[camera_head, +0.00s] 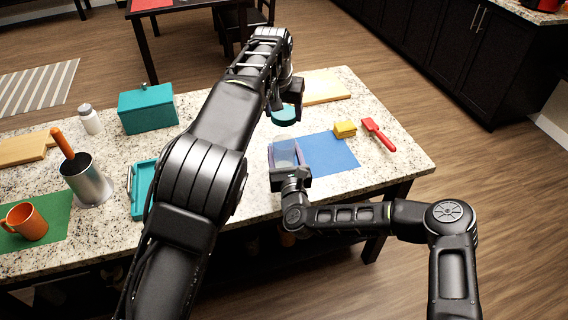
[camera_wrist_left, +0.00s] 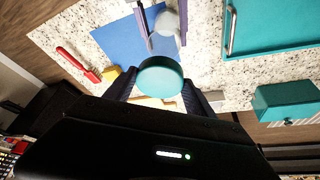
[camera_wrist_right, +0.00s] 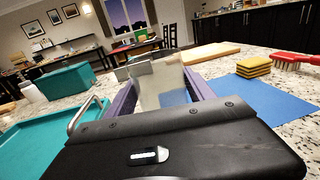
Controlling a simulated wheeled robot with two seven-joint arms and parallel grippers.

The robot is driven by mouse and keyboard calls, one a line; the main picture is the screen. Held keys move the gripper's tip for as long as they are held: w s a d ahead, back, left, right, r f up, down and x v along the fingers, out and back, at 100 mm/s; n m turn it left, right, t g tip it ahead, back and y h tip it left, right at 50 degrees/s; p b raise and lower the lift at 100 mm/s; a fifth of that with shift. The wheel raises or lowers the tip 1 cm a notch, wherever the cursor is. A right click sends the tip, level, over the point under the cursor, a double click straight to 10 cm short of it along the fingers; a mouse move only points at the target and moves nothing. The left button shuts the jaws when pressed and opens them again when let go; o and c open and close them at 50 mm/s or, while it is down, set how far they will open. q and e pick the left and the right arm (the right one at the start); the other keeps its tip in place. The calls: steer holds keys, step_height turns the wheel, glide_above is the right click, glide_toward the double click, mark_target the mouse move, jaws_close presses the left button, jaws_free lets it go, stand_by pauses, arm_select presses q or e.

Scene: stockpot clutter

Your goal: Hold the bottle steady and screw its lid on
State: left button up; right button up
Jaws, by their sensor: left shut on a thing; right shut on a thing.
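The teal round lid (camera_head: 285,117) is in my left gripper (camera_head: 288,104), which is shut on it above the table. The lid also shows in the left wrist view (camera_wrist_left: 160,77) between the two dark fingers. The clear, pale bottle (camera_head: 286,152) stands upright near the left edge of the blue mat (camera_head: 332,156). My right gripper (camera_head: 290,168) is shut on the bottle from the front, its purple fingers on either side. The bottle fills the gap in the right wrist view (camera_wrist_right: 160,85). The lid is apart from the bottle, above and beyond it.
A yellow sponge (camera_head: 345,129) and a red brush (camera_head: 378,135) lie to the right. A teal tray (camera_head: 143,186), teal box (camera_head: 148,109) and white bottle (camera_head: 90,120) are left. A metal canister (camera_head: 88,183) and orange mug (camera_head: 26,222) stand farther left. A wooden board (camera_head: 325,88) lies behind.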

jaws_close()
arm_select(q)
steer(key=shift+f, duration=0.1)
steer(key=shift+s+f, duration=0.1)
steer(key=shift+f, duration=2.25)
steer(key=shift+f, duration=0.9)
steer(key=shift+f, duration=0.55)
